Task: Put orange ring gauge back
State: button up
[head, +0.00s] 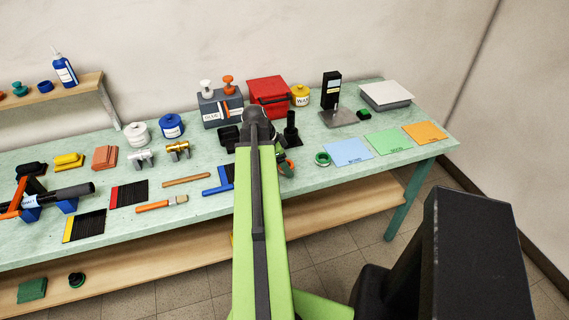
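My green arm reaches up the middle of the picture to a dark joint over the table. I cannot make out my gripper's fingers; the arm hides that area.
Blue, green and orange sheets lie at right. A wall shelf (58,97) hangs at upper left. A black block (468,255) is at lower right.

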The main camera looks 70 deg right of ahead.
jog(key=shift+r, duration=0.1)
jog(key=shift+r+p, duration=0.3)
jog(key=shift+p, duration=0.1)
jog(key=p+v, duration=1)
jog(key=v, duration=0.1)
jog(key=shift+r+p, duration=0.25)
jog(key=shift+p, duration=0.05)
jog(key=shift+a, duration=0.15)
jog(key=w+a+f+n+t, duration=0.1)
jog(key=w+a+n+t, duration=0.1)
jog(key=w+a+n, duration=1.4)
jog(key=w+a+n+y, duration=0.1)
jog(key=w+a+n, duration=0.3)
jog(key=a, duration=0.8)
jog(key=w+a+n+t+y, duration=0.1)
jog(key=w+a+n, duration=0.3)
jog(key=a, duration=0.9)
jog(key=w+a+n, duration=0.4)
jog(key=w+a, duration=0.3)
jog(key=a, duration=0.6)
jog(key=shift+f+t+y, duration=0.3)
jog(key=shift+f+y, duration=0.1)
jog(key=shift+f, duration=0.05)
